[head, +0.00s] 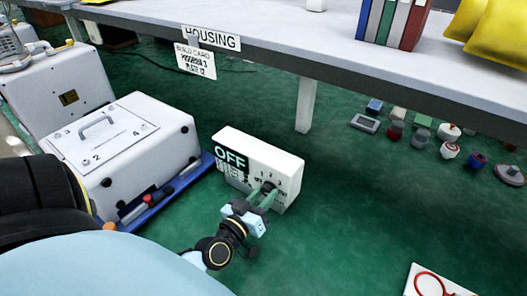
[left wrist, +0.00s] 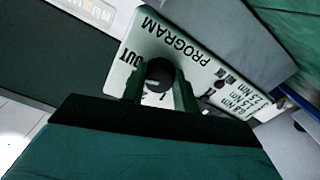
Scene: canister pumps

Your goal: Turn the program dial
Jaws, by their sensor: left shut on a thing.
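The program dial (head: 268,186) is a small dark knob on the front of a white control box (head: 284,160) standing on the green floor. The box has a dark display (head: 231,160) reading OFF. In the left wrist view, the round dark dial (left wrist: 160,73) sits on a white panel (left wrist: 172,32) marked PROGRAM, with OUT and other marks around it. My left gripper (head: 262,197) reaches the panel from the front, its green fingers (left wrist: 159,88) on both sides of the dial and shut on it. The fingers hide some dial marks. My right gripper is not in view.
A white lidded case (head: 140,140) with a handle stands left of the control box, on a blue tray (head: 165,197). A grey bench (head: 300,40) with a HOUSING sign runs behind. Several small parts lie right on the floor.

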